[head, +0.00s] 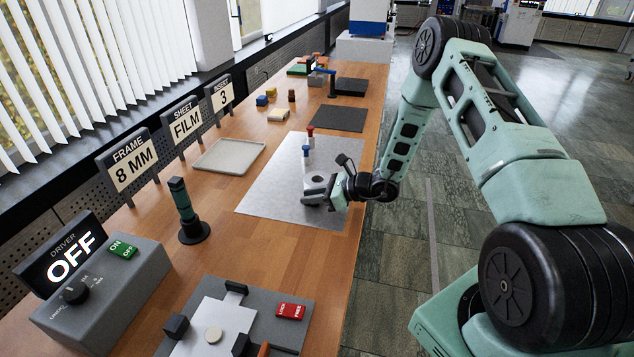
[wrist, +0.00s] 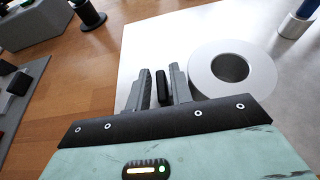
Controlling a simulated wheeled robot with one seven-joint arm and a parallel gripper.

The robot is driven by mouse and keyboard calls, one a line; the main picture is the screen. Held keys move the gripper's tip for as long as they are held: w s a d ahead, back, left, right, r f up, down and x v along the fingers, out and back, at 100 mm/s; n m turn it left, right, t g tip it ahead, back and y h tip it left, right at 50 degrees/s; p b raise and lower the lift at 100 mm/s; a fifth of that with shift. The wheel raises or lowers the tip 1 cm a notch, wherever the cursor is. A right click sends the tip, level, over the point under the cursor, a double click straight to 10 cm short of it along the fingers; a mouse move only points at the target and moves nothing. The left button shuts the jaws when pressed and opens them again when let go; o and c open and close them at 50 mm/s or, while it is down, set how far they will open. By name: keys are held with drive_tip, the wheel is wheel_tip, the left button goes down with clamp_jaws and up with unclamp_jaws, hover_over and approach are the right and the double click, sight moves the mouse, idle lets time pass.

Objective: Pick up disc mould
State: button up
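A pale metal ring-shaped disc (wrist: 205,85), which looks like the disc mould, lies on the light grey sheet (head: 265,190). The wrist view shows its round central hole; the head view shows the disc (head: 314,181) partly behind my gripper. My gripper (wrist: 160,74) is low over the sheet, just left of the ring in the wrist view. Its two grey fingers stand apart. A small upright black piece (wrist: 162,90) shows between them, with a narrow gap on its left. Whether this piece joins the ring, or touches the right finger, I cannot tell.
Red-topped (head: 310,138) and blue-topped (head: 306,153) posts stand behind the disc. A tray (head: 230,157), a dark green post (head: 184,205), a driver box (head: 95,290) and a fixture with a red label (head: 290,311) stand on the bench. Much of the sheet is bare.

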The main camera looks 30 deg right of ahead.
drive_tip(key=shift+w+a+f, duration=0.25)
drive_tip(key=shift+w+a, duration=0.15)
drive_tip(key=shift+w, duration=0.1)
clamp_jaws()
drive_tip(key=shift+r, duration=0.1)
drive_tip(key=shift+r+b, duration=1.05)
drive_tip(key=shift+r, duration=3.95)
